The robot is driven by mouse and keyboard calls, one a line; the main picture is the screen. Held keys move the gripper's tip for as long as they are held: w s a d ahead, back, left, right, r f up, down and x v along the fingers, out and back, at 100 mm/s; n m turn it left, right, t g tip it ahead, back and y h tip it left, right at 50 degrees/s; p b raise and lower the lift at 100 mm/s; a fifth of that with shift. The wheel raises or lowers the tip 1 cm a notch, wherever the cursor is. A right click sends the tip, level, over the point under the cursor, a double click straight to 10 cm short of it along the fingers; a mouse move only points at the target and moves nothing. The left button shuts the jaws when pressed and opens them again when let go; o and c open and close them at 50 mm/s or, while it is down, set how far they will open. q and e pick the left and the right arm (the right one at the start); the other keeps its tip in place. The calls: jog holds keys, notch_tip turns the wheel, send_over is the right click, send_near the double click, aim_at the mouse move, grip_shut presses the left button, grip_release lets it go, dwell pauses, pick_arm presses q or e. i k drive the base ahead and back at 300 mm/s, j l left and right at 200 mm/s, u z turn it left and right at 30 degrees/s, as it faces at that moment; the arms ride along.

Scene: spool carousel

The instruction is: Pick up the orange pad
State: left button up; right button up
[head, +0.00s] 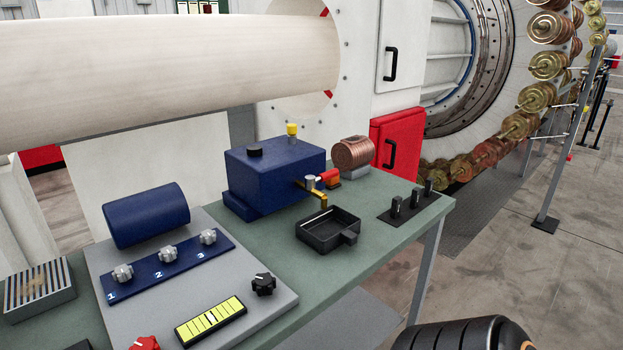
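Neither of my grippers shows in the head view. A dark rounded part at the bottom right edge seems to be a link of my own arm; no fingers are seen on it.
The green bench (375,248) holds a blue box (270,175), a copper wire spool (353,153), a black tray (328,240), a black strip with several pegs (410,205) and a grey panel (255,318) with knobs. A large pale roll (170,75) hangs above the bench.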

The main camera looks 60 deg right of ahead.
aim_at(334, 183)
jog(key=k+l+u, duration=0.25)
jog(key=l, duration=0.15)
jog(key=l+u, duration=0.25)
jog(key=l, duration=0.2)
jog(key=k+l+u, duration=0.1)
jog(key=k+l, duration=0.2)
jog(key=l, duration=0.25)
jog(key=k+l+u, duration=0.1)
jog(key=k+l, duration=0.25)
jog(key=l, duration=0.15)
jog(key=k+l, duration=0.35)
jog(key=l, duration=0.15)
jog(key=l+u, duration=0.05)
